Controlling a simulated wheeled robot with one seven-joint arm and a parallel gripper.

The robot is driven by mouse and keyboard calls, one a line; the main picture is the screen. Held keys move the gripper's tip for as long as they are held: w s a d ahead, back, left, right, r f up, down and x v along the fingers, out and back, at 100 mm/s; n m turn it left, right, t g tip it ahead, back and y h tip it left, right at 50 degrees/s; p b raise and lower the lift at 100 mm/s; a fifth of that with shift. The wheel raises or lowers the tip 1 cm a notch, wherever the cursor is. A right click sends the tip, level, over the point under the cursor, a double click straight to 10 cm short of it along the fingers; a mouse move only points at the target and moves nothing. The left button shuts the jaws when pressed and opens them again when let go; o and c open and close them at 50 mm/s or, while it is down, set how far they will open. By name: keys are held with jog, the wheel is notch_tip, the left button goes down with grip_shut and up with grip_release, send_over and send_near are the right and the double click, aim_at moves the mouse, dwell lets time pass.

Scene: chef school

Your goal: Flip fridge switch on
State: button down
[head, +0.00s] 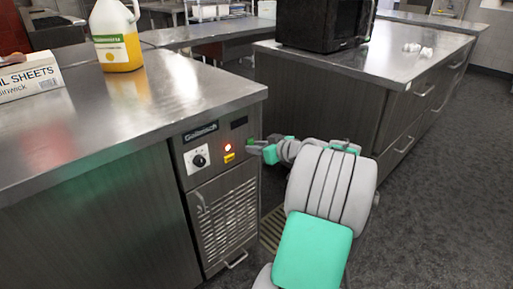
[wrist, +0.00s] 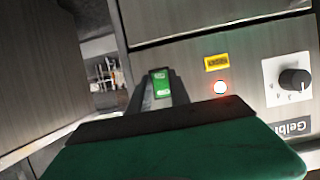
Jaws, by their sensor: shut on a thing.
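The fridge control panel (head: 215,145) is on the end of the metal counter in the head view. A small green switch with white marks (wrist: 161,82) shows in the wrist view, left of a lit red-orange light (wrist: 221,87). The light also shows in the head view (head: 228,148). My gripper (head: 256,147) reaches the panel from the right, just right of the light. In the wrist view my gripper (wrist: 160,98) has its dark fingers close together at the switch, one on each side. The fingers hide part of the switch, and its position cannot be told.
A black-and-white knob (head: 199,160) and a yellow label (head: 229,158) are on the panel near the light. A vented grille door (head: 228,212) is below. A yellow bottle (head: 118,45) and a box (head: 28,80) stand on the counter. Another counter (head: 318,88) stands right behind my arm.

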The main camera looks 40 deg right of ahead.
jog(key=shift+f, duration=0.1)
jog(key=t+b, duration=0.1)
jog(key=b, duration=0.2)
jog(key=t+b, duration=0.1)
jog(key=b, duration=0.2)
jog(key=shift+f+t, duration=0.3)
jog(key=shift+t, duration=0.1)
jog(key=c, duration=1.2)
grip_release()
